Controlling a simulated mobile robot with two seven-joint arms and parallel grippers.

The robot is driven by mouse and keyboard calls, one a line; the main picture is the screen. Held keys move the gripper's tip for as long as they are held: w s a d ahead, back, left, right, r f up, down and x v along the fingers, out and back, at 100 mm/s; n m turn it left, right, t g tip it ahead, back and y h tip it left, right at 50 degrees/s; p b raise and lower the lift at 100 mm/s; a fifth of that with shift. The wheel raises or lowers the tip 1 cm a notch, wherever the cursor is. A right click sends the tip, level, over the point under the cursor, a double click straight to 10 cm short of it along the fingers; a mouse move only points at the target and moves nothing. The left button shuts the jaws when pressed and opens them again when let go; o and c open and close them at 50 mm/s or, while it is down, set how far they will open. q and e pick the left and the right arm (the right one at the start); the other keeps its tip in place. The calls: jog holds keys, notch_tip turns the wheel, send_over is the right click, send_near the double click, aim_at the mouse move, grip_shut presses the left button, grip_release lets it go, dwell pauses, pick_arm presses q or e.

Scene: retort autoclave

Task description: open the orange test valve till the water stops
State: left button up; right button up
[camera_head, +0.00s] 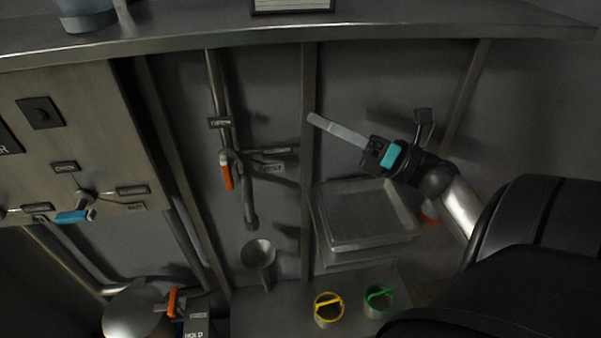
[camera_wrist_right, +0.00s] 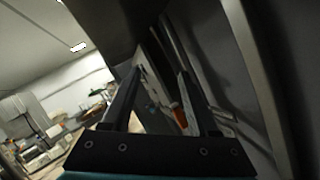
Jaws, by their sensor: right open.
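The orange-handled valve (camera_head: 227,176) sits on a vertical pipe in the middle of the head view, its handle hanging down. Small label plates stand around it; one at its right seems to read TEST. The pipe ends in a spout (camera_head: 250,222) above a grey funnel (camera_head: 258,254). I cannot make out a water stream. My right gripper (camera_head: 312,119) is open and empty, to the right of the valve and apart from it, its fingers pointing left. In the right wrist view an orange handle (camera_wrist_right: 178,115) shows beyond and between the fingers. My left gripper is not in view.
A blue-handled valve (camera_head: 75,216) is on the panel at left. Another orange handle (camera_head: 172,302) is at lower left, by a HOLD label. A vertical post (camera_head: 308,90) stands between gripper and valve in the picture.

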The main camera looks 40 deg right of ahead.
jog(key=w+f+m+g+h, duration=0.15)
jog(key=f+m+h, duration=0.35)
jog(key=m+h, duration=0.5)
jog(key=w+f+m+g+h, duration=0.15)
jog(key=f+m+h, duration=0.4)
jog(key=m, duration=0.75)
jog(key=s+a+f+m+g+y+b, duration=0.2)
jog(key=s+a+f+m+g, duration=0.2)
jog(key=f, duration=0.7)
jog(key=s+a+f+m+g+y+b, duration=0.2)
jog(key=s+a+f+m+g, duration=0.3)
jog(key=s+a+f, duration=0.3)
jog(key=shift+s+a+f+m+g, duration=0.35)
jog(key=shift+a+f+g, duration=0.55)
jog(key=shift+a+f, duration=0.95)
jog(key=shift+d+f, duration=0.25)
jog(key=shift+f, duration=0.05)
